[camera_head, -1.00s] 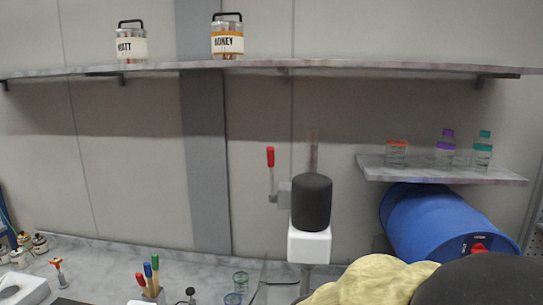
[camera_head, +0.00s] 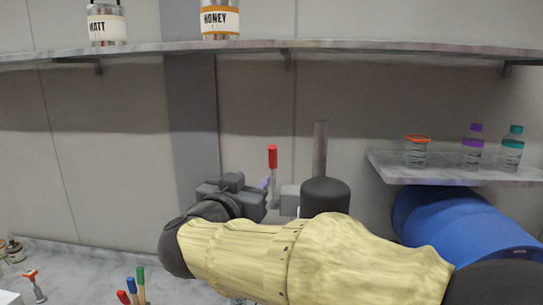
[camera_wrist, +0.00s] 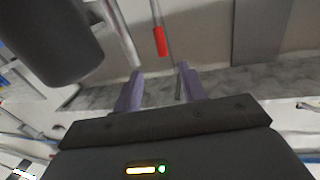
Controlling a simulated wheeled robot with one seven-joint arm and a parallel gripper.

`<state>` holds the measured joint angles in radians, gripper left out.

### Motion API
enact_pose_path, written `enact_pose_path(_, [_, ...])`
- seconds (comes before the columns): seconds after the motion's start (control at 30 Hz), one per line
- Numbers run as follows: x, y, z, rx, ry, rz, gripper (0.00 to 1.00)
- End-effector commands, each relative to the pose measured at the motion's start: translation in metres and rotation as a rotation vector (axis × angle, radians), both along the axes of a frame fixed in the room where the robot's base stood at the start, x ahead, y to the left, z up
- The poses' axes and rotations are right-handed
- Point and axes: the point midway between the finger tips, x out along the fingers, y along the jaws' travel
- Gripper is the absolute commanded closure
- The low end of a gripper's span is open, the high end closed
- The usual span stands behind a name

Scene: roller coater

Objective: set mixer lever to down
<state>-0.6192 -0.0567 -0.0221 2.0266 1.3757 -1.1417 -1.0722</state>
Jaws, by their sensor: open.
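The mixer lever has a red handle (camera_head: 272,157) and stands upright at the left side of the mixer, with its grey joint block beside it. The mixer (camera_head: 325,194) has a black rounded head, partly hidden behind my arm. My gripper (camera_head: 265,183) is just left of the lever, at the height of its lower shaft; only a bit of a purple finger shows. In the wrist view, my two purple fingers (camera_wrist: 160,68) are apart with nothing held. The red handle (camera_wrist: 159,40) shows beyond the fingertips, roughly in line with the gap between them.
A long shelf (camera_head: 380,48) with jars runs above. A small shelf (camera_head: 450,174) with bottles and a blue drum (camera_head: 450,225) are at the right. Colored-handled tools (camera_head: 132,287) stand on the counter (camera_head: 80,265) at lower left. The wall is close behind the lever.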

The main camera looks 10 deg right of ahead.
Motion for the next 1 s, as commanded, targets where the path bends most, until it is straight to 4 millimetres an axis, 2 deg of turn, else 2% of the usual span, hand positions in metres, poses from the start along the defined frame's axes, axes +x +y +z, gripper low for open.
enact_pose_path(0.23, [0.002,-0.001,0.0,0.0,0.0,0.001,0.59])
enact_pose_path(0.37, [0.011,-0.005,0.001,0.0,0.0,0.002,0.59])
enact_pose_path(1.0, [0.106,-0.059,0.001,-0.002,0.002,-0.001,0.59])
